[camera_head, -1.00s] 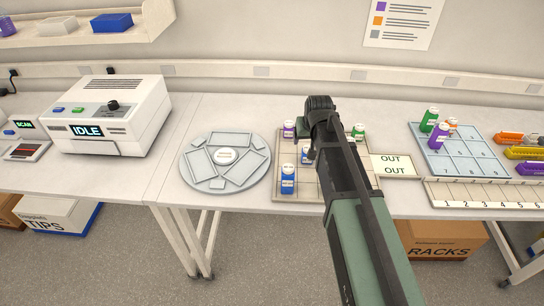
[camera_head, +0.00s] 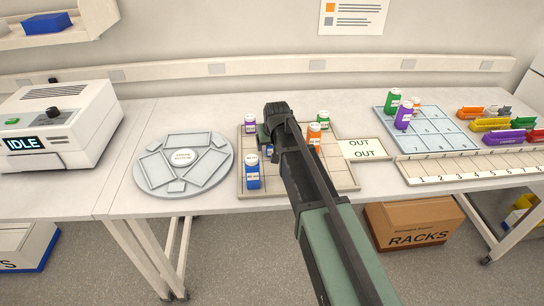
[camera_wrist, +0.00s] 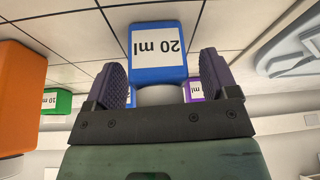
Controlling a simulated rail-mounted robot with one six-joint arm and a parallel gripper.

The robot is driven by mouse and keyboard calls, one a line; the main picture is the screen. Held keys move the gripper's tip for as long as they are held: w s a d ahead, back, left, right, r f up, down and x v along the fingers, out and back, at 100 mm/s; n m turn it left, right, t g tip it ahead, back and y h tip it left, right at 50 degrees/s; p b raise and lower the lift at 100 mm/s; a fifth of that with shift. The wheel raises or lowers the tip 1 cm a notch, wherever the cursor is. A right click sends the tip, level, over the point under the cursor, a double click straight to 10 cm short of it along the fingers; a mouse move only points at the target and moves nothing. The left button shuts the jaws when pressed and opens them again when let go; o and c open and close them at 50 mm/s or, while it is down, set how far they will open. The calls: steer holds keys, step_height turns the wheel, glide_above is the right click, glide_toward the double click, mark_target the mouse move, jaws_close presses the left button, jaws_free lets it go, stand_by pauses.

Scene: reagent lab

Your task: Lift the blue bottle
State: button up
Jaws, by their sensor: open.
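In the head view, one blue bottle (camera_head: 253,171) with a white label and cap stands upright at the front left of the gridded tray (camera_head: 344,180). A second blue bottle (camera_head: 264,138) stands behind it, partly hidden by my arm. In the wrist view, a blue bottle (camera_wrist: 158,68) labelled 20 ml appears upside down, with its white cap end toward the space between my fingers. I cannot tell which of the two it is. My gripper (camera_wrist: 163,80) is open, with one finger on each side. No contact is visible. The head view hides the fingers behind my arm.
An orange bottle (camera_head: 315,137) stands close right of my arm on the tray; a purple bottle (camera_head: 251,123) stands at its back left. A round grey disc (camera_head: 216,186) lies left. A blue rack (camera_head: 425,131) with bottles and an OUT plate (camera_head: 362,150) lie right.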

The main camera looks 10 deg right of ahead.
steer(key=shift+r, duration=0.15)
steer(key=c, duration=1.1)
